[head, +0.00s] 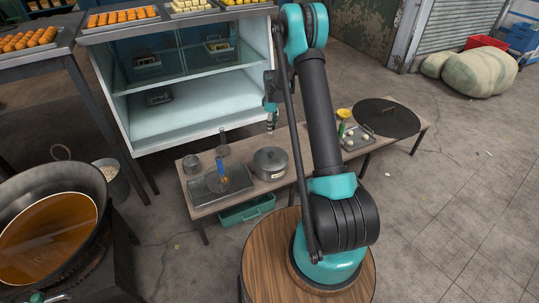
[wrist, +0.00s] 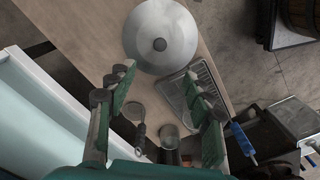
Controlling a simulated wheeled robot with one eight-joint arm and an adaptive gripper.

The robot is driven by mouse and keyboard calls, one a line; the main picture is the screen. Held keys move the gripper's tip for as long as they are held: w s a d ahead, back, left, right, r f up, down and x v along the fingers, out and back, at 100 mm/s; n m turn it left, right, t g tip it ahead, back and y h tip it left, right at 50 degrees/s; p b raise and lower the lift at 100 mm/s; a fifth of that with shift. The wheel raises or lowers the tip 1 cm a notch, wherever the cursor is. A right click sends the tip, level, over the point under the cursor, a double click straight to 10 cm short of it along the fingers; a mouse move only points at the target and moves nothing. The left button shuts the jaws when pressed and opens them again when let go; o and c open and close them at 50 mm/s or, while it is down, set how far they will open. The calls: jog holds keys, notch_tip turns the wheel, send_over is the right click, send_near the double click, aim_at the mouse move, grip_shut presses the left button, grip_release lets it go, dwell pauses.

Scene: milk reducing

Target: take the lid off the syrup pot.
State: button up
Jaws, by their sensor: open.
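The syrup pot (head: 270,164) is a grey metal pot standing upright on the low wooden bench, with its lid (head: 270,154) on. My gripper (head: 271,125) is above the bench beyond the pot in the head view. In the wrist view its fingers (wrist: 160,82) are spread apart with nothing between them, short of the knob and apart from the lid.
On the low bench (head: 318,160) are a tray (head: 207,190) with a blue-handled tool (head: 221,170), a metal cup (head: 192,165), a ladle (head: 223,150), and a large dark round lid (head: 386,118). A glass display case (head: 190,100) stands behind. A wok of syrup (head: 48,235) is left.

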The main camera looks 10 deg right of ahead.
send_over(271, 153)
jog(key=f, duration=1.2)
jog(key=shift+w+d, duration=0.1)
jog(key=shift+d, duration=0.1)
jog(key=shift+a+f, duration=0.2)
jog(key=shift+f, duration=2.5)
jog(key=shift+c, duration=0.3)
grip_shut()
